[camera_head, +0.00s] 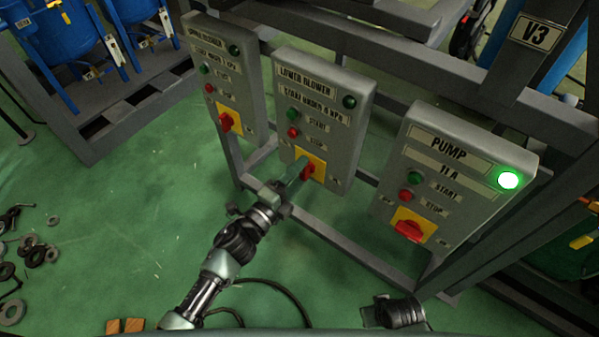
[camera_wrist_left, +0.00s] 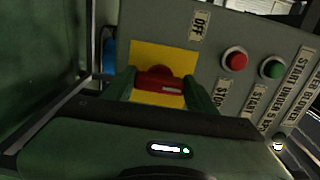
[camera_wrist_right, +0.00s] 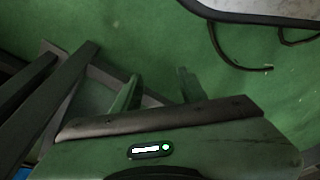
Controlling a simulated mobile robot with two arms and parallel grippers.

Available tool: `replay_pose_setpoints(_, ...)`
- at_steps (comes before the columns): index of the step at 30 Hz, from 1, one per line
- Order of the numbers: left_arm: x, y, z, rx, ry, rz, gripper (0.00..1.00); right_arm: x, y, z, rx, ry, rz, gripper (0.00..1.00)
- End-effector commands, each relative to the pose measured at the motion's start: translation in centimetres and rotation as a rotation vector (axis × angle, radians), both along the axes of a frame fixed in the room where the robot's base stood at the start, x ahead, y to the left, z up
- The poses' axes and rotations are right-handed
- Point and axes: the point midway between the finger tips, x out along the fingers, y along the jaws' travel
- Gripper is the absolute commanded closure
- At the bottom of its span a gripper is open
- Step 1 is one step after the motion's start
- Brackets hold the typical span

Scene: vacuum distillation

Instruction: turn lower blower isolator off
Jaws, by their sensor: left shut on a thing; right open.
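The lower blower panel (camera_head: 322,110) is the middle grey box, with its labels, a green START button, a red STOP button and a dark lamp. Its red isolator knob (camera_head: 308,172) sits on a yellow plate (camera_head: 319,166) at the bottom. My left gripper (camera_head: 302,168) is at the knob. In the left wrist view its fingers stand either side of the red isolator knob (camera_wrist_left: 160,78), shut on it, below the OFF label (camera_wrist_left: 198,25). My right gripper (camera_wrist_right: 158,88) is open and empty above the green floor.
The pump panel (camera_head: 445,180) on the right has a lit green lamp (camera_head: 508,180) and its own red knob (camera_head: 409,230). Another panel (camera_head: 225,80) stands on the left. Grey frame bars run around the panels. Rings (camera_head: 35,255) lie on the floor at left.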

Motion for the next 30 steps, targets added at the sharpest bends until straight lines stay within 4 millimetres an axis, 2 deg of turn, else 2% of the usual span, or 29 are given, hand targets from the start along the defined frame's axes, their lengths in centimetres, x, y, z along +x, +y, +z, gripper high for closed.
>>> replay_pose_setpoints(7, 0.0, 0.1, -0.1, -0.005, 0.006, 0.002, 0.84, 0.0, 0.0, 0.0, 0.000, 0.000, 0.000, 0.58)
replay_pose_setpoints(8, 0.0, 0.1, -0.1, -0.005, 0.006, 0.002, 0.38, 0.0, 0.0, 0.0, 0.000, 0.000, 0.000, 0.58)
replay_pose_setpoints(9, 0.0, 0.1, -0.1, -0.004, 0.006, 0.002, 0.27, 0.0, 0.0, 0.0, 0.000, 0.000, 0.000, 0.58)
replay_pose_setpoints(10, 0.0, 0.0, -0.1, -0.004, 0.006, 0.002, 0.22, 0.0, 0.0, 0.0, 0.000, 0.000, 0.000, 0.58)
replay_pose_setpoints(20, -0.2, 0.1, -0.1, -0.003, 0.003, 0.001, 0.22, 0.0, 0.0, 0.0, 0.000, 0.000, 0.000, 0.58)
replay_pose_setpoints(23, -0.9, 0.7, 0.0, -0.003, 0.003, 0.001, 0.22, 0.1, 0.0, 0.1, 0.000, -0.002, 0.000, 0.58)
replay_pose_setpoints(30, -4.3, 3.1, -0.1, -0.001, 0.006, 0.001, 0.22, -0.6, -0.1, -0.9, -0.001, 0.008, 0.000, 0.58)
